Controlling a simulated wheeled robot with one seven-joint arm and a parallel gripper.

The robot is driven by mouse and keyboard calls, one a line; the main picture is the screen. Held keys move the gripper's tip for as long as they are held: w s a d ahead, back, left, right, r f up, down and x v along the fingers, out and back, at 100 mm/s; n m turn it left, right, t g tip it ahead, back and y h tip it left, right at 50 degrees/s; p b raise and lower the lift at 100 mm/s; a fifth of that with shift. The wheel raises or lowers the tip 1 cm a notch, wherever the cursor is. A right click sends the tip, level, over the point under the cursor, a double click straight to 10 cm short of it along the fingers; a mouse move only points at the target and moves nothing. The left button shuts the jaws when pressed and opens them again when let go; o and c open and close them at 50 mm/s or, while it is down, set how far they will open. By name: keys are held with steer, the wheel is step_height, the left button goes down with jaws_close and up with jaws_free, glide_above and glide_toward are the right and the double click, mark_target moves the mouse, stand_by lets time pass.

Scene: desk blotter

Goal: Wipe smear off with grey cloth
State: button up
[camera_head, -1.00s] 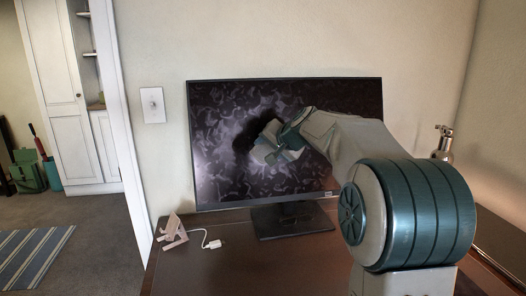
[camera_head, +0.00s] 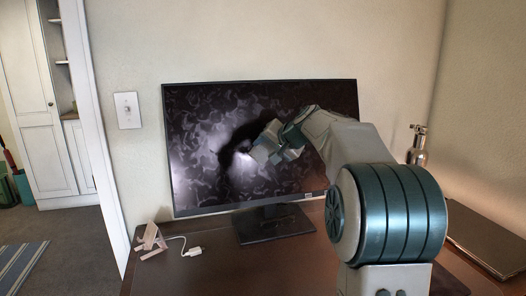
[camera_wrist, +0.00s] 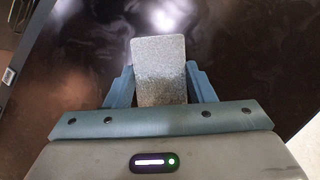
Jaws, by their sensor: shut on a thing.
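The monitor (camera_head: 320,100) stands on the desk, its dark screen covered with a mottled, pale, cloudy smear (camera_head: 205,135), brightest on the left half. My gripper (camera_head: 276,143) is in front of the middle of the screen. It is shut on the grey cloth (camera_head: 259,154), a flat speckled pad. In the wrist view the cloth (camera_wrist: 158,60) sticks out between the two blue fingers (camera_wrist: 160,85), towards the glossy screen (camera_wrist: 85,55). A dark patch lies on the screen just left of the cloth; shadow or clean glass, I cannot tell. Whether the cloth touches the screen is unclear.
A small pale stand (camera_head: 150,241) and a white cable plug (camera_head: 193,251) lie on the desk (camera_head: 215,275) left of the monitor base (camera_head: 272,229). A metal bottle (camera_head: 417,146) stands behind my arm at right. A dark flat item (camera_head: 490,238) lies far right.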

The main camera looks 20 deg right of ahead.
steer(key=shift+a, duration=0.1)
steer(key=shift+a+p, duration=0.35)
steer(key=shift+a, duration=3.7)
steer(key=shift+s+d+r, duration=0.1)
steer(key=shift+s, duration=0.3)
steer(key=shift+s+r+b, duration=0.25)
steer(key=shift+s+b, duration=0.1)
steer(key=shift+s, duration=0.45)
steer(key=shift+s+r+b, duration=0.3)
steer(key=shift+s, duration=0.55)
steer(key=shift+s+r+b, duration=0.25)
steer(key=shift+s+b, duration=0.1)
steer(key=shift+s, duration=0.45)
steer(key=s, duration=0.2)
steer(key=shift+s+r+b, duration=0.4)
